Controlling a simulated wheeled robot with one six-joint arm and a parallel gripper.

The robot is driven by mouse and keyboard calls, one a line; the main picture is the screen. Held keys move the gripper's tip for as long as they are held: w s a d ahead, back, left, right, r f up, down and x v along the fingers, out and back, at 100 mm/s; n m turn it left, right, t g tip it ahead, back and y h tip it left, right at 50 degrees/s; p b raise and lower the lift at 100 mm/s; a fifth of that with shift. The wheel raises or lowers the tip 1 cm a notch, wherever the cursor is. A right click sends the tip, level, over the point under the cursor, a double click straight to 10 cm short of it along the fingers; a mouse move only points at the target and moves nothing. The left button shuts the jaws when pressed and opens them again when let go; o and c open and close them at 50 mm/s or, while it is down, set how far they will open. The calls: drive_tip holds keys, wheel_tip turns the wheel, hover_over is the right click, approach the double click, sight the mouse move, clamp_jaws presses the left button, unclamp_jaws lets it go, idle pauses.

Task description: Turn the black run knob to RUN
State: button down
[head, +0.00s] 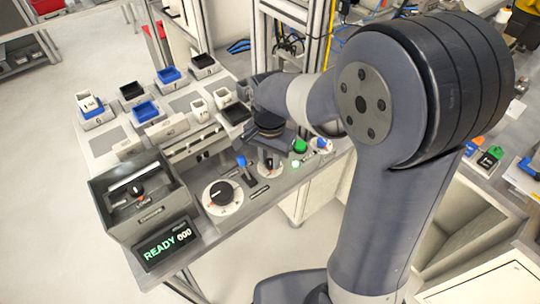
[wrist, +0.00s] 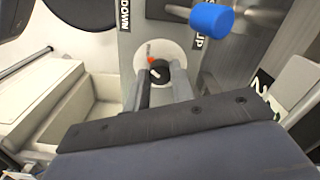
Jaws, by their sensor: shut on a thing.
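The black run knob (wrist: 158,72) sits on a round white plate (wrist: 150,54) in the wrist view. A small red-orange mark shows at the plate's upper left of the knob. My gripper (wrist: 163,82) reaches down to the knob with one finger on each side, shut on it. In the head view the white plate (head: 269,172) shows below my gripper (head: 268,156), and the knob itself is mostly hidden by it. I cannot read the RUN label in either view.
A lever with a blue handle (wrist: 212,20) stands close beside my fingers, between DOWN and UP labels. Several small bins stand behind.

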sight(270, 161)
drive_tip(key=shift+m, duration=1.2)
drive_tip(key=c, duration=1.2)
unclamp_jaws()
wheel_tip(270, 161, up, 11)
drive_tip(key=shift+f, duration=0.2)
wheel_tip(270, 161, down, 11)
drive_tip(key=shift+r, duration=0.15)
